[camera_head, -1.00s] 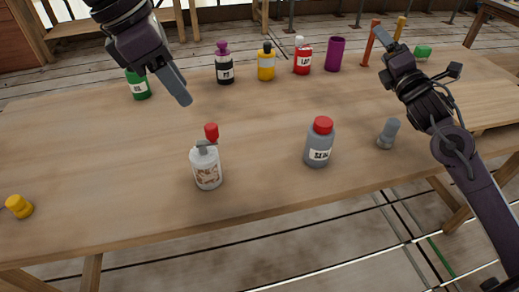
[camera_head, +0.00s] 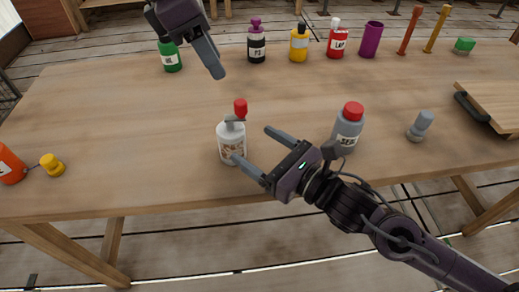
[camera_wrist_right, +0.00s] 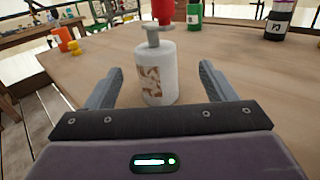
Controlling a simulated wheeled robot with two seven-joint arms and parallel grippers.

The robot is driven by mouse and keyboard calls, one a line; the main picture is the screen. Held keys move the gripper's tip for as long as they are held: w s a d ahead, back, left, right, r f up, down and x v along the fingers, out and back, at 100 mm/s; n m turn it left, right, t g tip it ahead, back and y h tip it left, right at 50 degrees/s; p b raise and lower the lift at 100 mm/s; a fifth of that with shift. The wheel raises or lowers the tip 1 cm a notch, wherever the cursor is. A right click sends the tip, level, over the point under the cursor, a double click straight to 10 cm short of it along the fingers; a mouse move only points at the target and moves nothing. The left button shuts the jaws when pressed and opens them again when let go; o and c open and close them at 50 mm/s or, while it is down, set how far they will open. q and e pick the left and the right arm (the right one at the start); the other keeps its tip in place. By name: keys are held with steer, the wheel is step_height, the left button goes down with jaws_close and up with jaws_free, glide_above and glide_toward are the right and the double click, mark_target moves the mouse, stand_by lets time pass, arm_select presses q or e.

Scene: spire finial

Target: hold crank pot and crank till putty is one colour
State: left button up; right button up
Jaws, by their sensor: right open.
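The crank pot (camera_head: 231,147) is a white pot with a picture label, a grey crank on top and a red knob (camera_head: 240,107). It stands upright near the table's front edge. My right gripper (camera_head: 265,156) is open, its fingers pointing toward the pot. In the right wrist view the pot (camera_wrist_right: 158,75) stands between and just beyond the open fingertips, and they do not appear to grip it. My left gripper (camera_head: 219,70) hangs above the table behind the pot, apart from it; its finger opening cannot be made out. The putty inside the pot is hidden.
A grey bottle with a red cap (camera_head: 347,130) stands close to the right gripper. A grey knobbed piece (camera_head: 420,126) is further right. Several bottles, such as the yellow one (camera_head: 299,44), line the back. An orange bottle (camera_head: 10,165) and yellow piece (camera_head: 53,165) are at left.

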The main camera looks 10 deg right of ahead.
mark_target(230, 134)
steer(key=shift+s+a+f, duration=0.15)
steer(key=shift+a, duration=0.1)
steer(key=shift+x, duration=3.8)
steer(key=shift+f, duration=0.1)
steer(key=c, duration=1.1)
steer(key=shift+c, duration=0.2)
